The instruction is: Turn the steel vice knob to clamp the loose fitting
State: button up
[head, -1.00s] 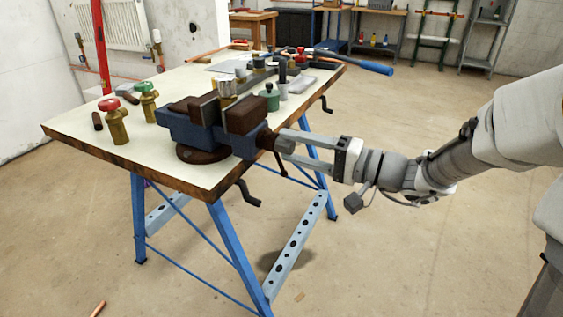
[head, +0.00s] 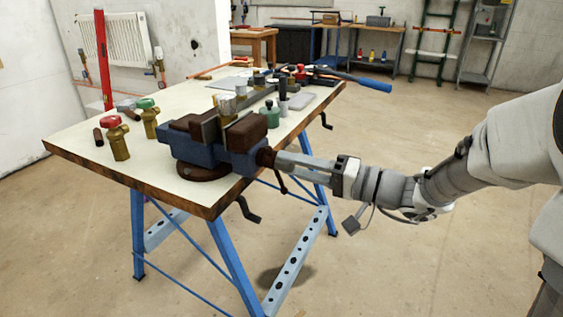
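The blue and brown vice (head: 205,152) stands at the near right edge of the workbench (head: 75,148). A metal fitting (head: 226,106) with a pale top shows at its jaws; how firmly it sits there I cannot tell. The dark screw end with the steel knob (head: 265,157) points right, out past the bench edge. My gripper (head: 282,161) reaches in from the right, its two long grey fingers at the knob. The fingertips hide most of the knob, and whether they press on it is not clear.
A red-capped valve (head: 118,140) and a green-capped valve (head: 148,118) stand left of the vice. Behind it are a green bottle (head: 269,114) and a blue-handled tool (head: 365,84). A bench crank (head: 247,210) hangs below the vice. The floor at right is clear.

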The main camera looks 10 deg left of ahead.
grip_shut()
